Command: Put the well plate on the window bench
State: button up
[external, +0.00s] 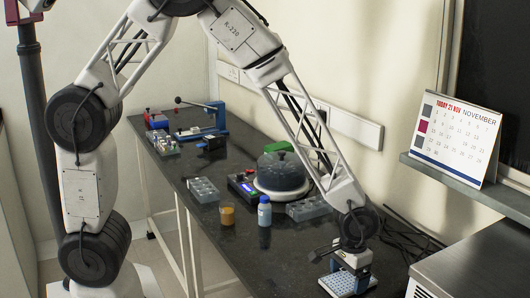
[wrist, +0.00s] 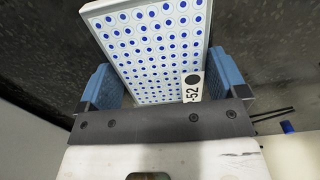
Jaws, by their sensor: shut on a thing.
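The well plate (wrist: 150,45) is a white rectangular plate with rows of blue wells. In the wrist view it lies between the two blue finger pads of my gripper (wrist: 166,84), which is shut on it. In the external view the plate (external: 340,284) is at the bottom, under my gripper (external: 350,273), over the near right end of a black speckled bench (external: 270,262). I cannot tell whether it touches the benchtop. Which surface is the window bench is not marked; a window edge (external: 500,90) shows at upper right.
Cables (external: 402,240) lie at right. A calendar (external: 456,138) stands on a shelf. The near bench is clear.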

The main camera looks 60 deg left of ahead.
aim_at(352, 281)
jog(key=shift+f, duration=0.15)
jog(key=o, duration=0.6)
jog(key=shift+o, duration=0.2)
notch_tip(352, 281, up, 12)
dwell(0.4)
dwell(0.5)
